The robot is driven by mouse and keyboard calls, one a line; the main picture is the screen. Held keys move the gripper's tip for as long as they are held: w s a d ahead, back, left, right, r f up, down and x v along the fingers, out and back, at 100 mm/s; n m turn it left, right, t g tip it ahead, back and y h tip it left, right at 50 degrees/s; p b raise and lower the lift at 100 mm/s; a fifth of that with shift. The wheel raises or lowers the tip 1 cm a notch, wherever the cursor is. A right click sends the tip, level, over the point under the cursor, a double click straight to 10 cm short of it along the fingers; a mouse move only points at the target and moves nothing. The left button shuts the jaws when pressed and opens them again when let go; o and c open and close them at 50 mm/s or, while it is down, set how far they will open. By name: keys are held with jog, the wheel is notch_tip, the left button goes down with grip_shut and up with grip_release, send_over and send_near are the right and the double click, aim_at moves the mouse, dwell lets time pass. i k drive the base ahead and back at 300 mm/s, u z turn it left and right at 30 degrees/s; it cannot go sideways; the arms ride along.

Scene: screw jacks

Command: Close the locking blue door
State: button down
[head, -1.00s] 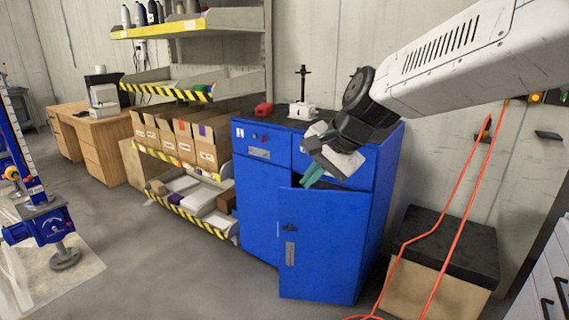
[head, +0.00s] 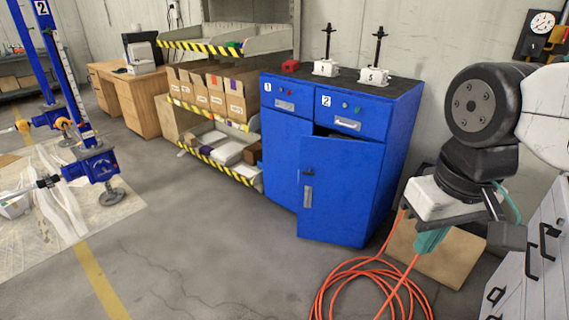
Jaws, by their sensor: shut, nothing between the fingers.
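The blue cabinet (head: 390,165) stands against the wall in the middle of the view. Its right blue door (head: 342,200) is ajar, with its left edge swung out in front of the left door (head: 284,165). A dark gap (head: 345,134) shows above it. The door has a pale vertical handle (head: 308,197) and a dark lock fitting (head: 307,173) near its left edge. My gripper (head: 431,241) is shut and empty, to the right of the cabinet and apart from the door. Its teal fingertip points down; part of the gripper is hidden.
Two numbered drawers (head: 346,124) above the doors are shut. A coiled orange hose (head: 365,285) lies on the floor in front of the cabinet. A grey drawer unit (head: 530,275) stands at the right. Shelves with boxes (head: 215,95) stand left.

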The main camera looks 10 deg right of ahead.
aim_at(334, 204)
jog(key=u, duration=1.25)
jog(key=i, duration=3.3)
jog(key=z, duration=2.95)
